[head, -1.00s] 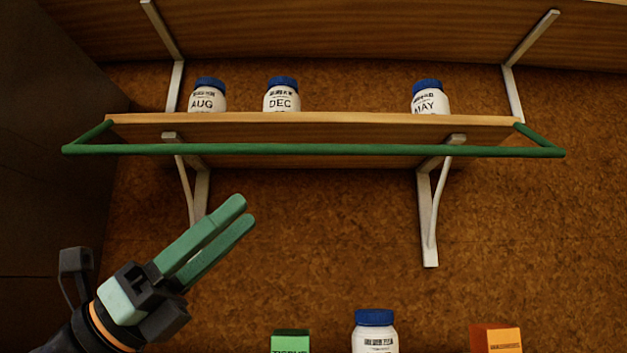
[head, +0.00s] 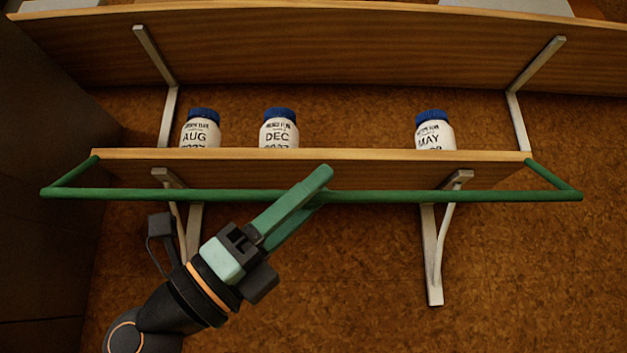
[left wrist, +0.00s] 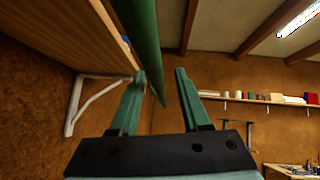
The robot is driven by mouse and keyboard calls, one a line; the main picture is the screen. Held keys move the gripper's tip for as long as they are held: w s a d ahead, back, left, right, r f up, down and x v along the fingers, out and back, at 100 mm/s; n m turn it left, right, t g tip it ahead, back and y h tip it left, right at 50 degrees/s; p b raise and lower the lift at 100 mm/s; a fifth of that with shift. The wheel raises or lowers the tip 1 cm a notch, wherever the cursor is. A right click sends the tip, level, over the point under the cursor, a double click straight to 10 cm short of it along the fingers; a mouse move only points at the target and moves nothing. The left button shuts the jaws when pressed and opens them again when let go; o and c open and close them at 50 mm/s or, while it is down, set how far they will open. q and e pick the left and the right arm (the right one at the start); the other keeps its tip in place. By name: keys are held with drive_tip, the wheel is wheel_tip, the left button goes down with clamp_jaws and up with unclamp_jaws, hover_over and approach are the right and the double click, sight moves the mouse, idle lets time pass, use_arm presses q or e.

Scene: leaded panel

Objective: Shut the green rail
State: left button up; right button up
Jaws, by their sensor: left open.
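The green rail (head: 450,197) is a long bar with a short side arm at each end. It stands out in front of the lower shelf (head: 380,156), its bar showing just below the shelf's front edge. My left gripper (head: 320,184) is open at the middle of the rail, its fingers crossing the bar in the head view. In the left wrist view the rail (left wrist: 146,45) runs between the two open fingers (left wrist: 160,76). I cannot tell whether either finger touches it. My right gripper is not in view.
White jars with blue lids stand on the lower shelf: AUG (head: 201,130), DEC (head: 279,130) and MAY (head: 434,132). Metal brackets (head: 430,255) hold the shelf from below. An upper shelf (head: 350,45) is above. A dark cabinet side (head: 45,240) closes off the left.

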use_arm(q)
drive_tip(key=shift+d+r, duration=0.25)
drive_tip(key=shift+w, duration=0.1)
clamp_jaws()
idle(1.2)
